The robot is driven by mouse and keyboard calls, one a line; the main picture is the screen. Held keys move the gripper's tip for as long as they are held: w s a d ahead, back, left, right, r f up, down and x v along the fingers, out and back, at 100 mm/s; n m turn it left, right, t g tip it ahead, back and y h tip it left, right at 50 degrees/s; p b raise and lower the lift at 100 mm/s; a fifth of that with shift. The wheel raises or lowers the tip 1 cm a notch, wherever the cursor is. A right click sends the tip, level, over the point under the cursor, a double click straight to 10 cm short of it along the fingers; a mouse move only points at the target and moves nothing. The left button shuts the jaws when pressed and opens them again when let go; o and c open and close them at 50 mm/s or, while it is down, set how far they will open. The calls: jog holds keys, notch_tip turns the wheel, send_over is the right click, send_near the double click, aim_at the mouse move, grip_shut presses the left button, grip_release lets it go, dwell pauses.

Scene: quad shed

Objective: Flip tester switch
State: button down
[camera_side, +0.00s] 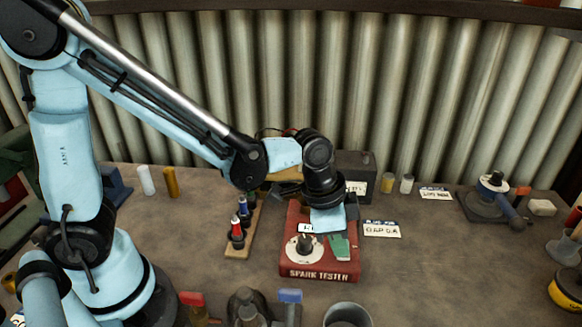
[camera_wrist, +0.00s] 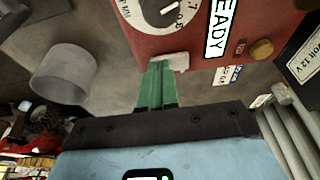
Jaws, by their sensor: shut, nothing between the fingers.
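The red spark tester box (camera_side: 318,272) sits on the bench in front of the corrugated wall. Its round white dial with a black knob (camera_side: 305,246) faces up, and the dial also shows in the wrist view (camera_wrist: 158,14). My gripper (camera_side: 341,247) is over the right part of the box, with its green fingers shut and empty. In the wrist view the fingertips (camera_wrist: 157,68) are beside a small pale block (camera_wrist: 180,62) at the box's edge, possibly the switch; I cannot tell whether they touch. A READY label (camera_wrist: 217,30) and brass knob (camera_wrist: 261,49) show on the box.
A wooden rack (camera_side: 238,249) with red and blue-topped plugs stands left of the tester. A dark battery box (camera_side: 356,167) is behind it, and a paper label (camera_side: 382,229) lies to the right. A grey cup (camera_side: 347,315) stands in front.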

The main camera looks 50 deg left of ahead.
jog(key=shift+w+a, duration=0.1)
dwell(0.3)
jog(key=shift+w+a+r, duration=0.15)
jog(key=shift+w+a, duration=0.3)
jog(key=shift+r, duration=0.55)
jog(key=v, duration=1.3)
jog(key=shift+w+d, duration=0.3)
jog(key=shift+d, duration=0.1)
jog(key=shift+w+a, duration=0.25)
jog(key=shift+w, duration=0.3)
jog(key=shift+f, duration=0.1)
